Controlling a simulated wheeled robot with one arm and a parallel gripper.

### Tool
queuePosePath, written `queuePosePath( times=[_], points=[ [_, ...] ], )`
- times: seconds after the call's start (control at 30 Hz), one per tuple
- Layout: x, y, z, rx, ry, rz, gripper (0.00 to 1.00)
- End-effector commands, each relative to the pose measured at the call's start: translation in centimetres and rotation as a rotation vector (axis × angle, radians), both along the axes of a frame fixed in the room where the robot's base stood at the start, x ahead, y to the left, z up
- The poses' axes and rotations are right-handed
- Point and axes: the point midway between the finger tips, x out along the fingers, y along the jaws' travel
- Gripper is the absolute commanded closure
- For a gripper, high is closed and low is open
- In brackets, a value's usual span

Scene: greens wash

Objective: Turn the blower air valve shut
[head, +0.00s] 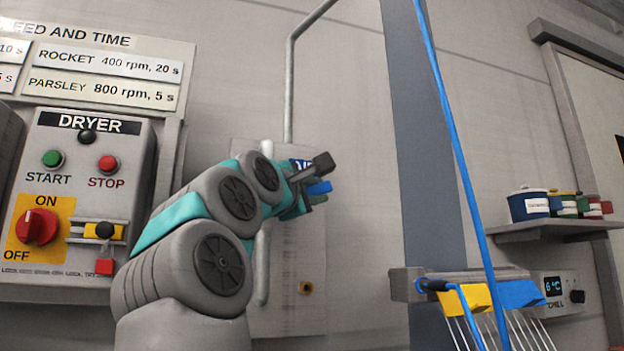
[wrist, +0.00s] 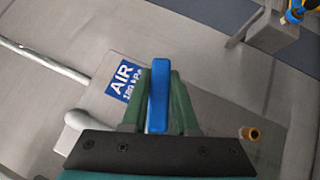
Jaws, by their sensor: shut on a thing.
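The blue handle of the air valve (wrist: 159,95) stands between the two green fingers of my gripper (wrist: 158,105) in the wrist view. My gripper is shut on it. In the wrist view the handle runs up and down the picture, at a slant to the grey pipe (wrist: 45,62). In the head view my gripper (head: 312,184) is at the wall panel, and part of the blue handle (head: 319,188) shows between its dark fingers. The valve body is hidden behind my gripper. A blue AIR label (wrist: 123,80) is just left of the handle.
The dryer panel (head: 85,190) with its red ON/OFF knob (head: 37,227) is on the left. A grey post (head: 425,140) and a hanging blue hose (head: 455,130) stand right of my gripper. A brass fitting (wrist: 249,133) sits low on the wall panel (head: 298,290).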

Motion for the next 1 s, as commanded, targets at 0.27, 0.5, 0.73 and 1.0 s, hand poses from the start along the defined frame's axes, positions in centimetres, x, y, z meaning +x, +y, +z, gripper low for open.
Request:
queuePosePath(
  times=[0.27, 0.5, 0.73, 1.0],
  points=[
    [0.01, -0.38, -0.50, 0.064, 0.020, -0.002, 1.00],
    [0.09, -0.31, -0.75, 0.086, 0.027, 0.000, 1.00],
    [0.12, -0.30, -0.82, 0.090, 0.028, 0.000, 1.00],
    [0.11, -0.30, -0.81, 0.089, 0.028, 0.000, 0.66]
  ],
)
